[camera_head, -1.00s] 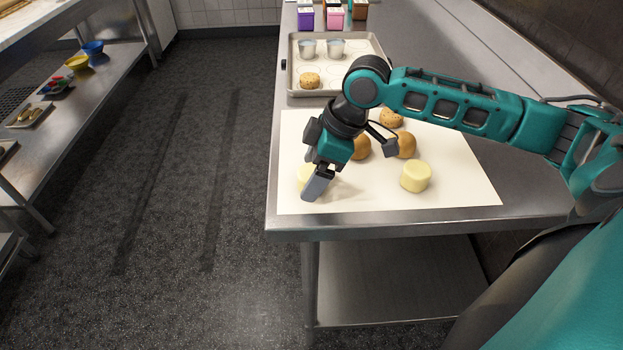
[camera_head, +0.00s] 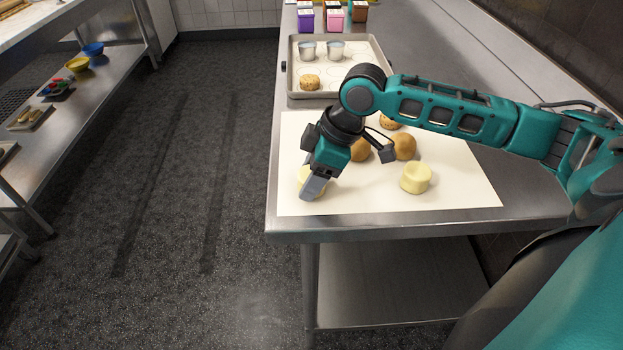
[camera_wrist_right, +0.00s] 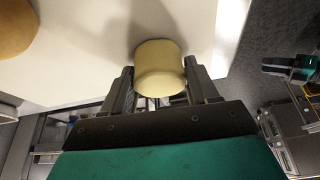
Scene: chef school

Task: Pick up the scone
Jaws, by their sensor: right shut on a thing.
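A pale yellow, round scone (camera_wrist_right: 160,68) sits between the fingers of my right gripper (camera_wrist_right: 162,85) in the right wrist view. In the head view my right gripper (camera_head: 313,187) is low over the front left of the white sheet, and its fingers hide most of this scone (camera_head: 303,175). The gripper is shut on it. I cannot tell whether the scone still touches the sheet. A second pale scone (camera_head: 416,177) stands on the sheet to the right.
Brown buns (camera_head: 404,146) and a speckled one (camera_head: 391,121) lie on the white sheet (camera_head: 450,190) behind the gripper. A baking tray (camera_head: 291,70) holds a speckled bun (camera_head: 310,82) and two metal cups (camera_head: 336,49). The table's front edge (camera_head: 400,225) is close.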

